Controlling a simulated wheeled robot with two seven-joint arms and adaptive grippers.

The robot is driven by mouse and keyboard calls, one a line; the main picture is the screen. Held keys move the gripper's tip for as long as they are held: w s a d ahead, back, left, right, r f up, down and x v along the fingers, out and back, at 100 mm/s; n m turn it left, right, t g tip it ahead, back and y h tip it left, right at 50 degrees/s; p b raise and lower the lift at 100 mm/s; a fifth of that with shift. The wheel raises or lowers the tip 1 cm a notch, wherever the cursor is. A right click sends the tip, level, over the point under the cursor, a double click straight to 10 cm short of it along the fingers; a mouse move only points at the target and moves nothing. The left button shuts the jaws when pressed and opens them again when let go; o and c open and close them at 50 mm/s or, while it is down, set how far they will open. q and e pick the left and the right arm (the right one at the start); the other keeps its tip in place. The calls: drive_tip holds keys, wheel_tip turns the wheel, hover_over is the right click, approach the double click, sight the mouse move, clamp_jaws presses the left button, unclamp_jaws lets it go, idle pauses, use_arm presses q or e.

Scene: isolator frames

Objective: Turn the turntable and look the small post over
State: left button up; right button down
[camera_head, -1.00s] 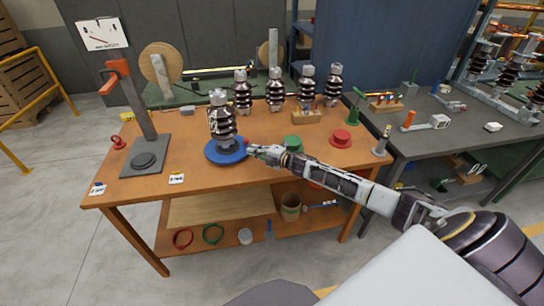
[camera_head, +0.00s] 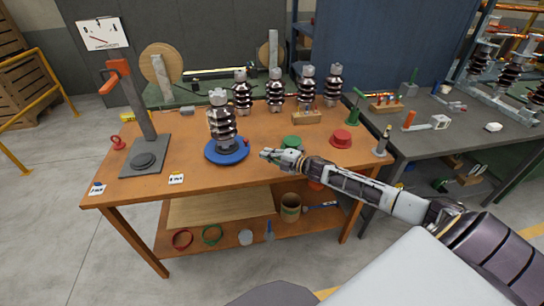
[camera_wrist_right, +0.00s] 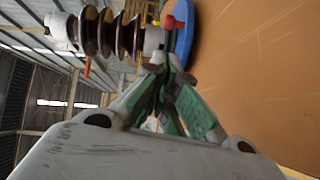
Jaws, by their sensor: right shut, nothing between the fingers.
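The small post (camera_head: 222,122) is a dark ribbed insulator with a grey metal cap, standing upright on the blue round turntable (camera_head: 212,156) on the orange bench. In the right wrist view the post (camera_wrist_right: 105,32) shows sideways, with the turntable's blue edge (camera_wrist_right: 183,40) and a red knob (camera_wrist_right: 171,22) on it. My right gripper (camera_head: 266,154) is shut and empty, just right of the turntable, with a small gap in the head view. Its fingers (camera_wrist_right: 160,72) also show in the wrist view. My left gripper is not in view.
Several more ribbed posts (camera_head: 276,92) stand at the back of the bench (camera_head: 190,192). A green cup-like piece (camera_head: 291,142) and a red one (camera_head: 341,138) lie to the right. A grey stand with an orange handle (camera_head: 145,160) is at left. The front of the bench is mostly clear.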

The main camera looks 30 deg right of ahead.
drive_tip(key=shift+v, duration=1.1)
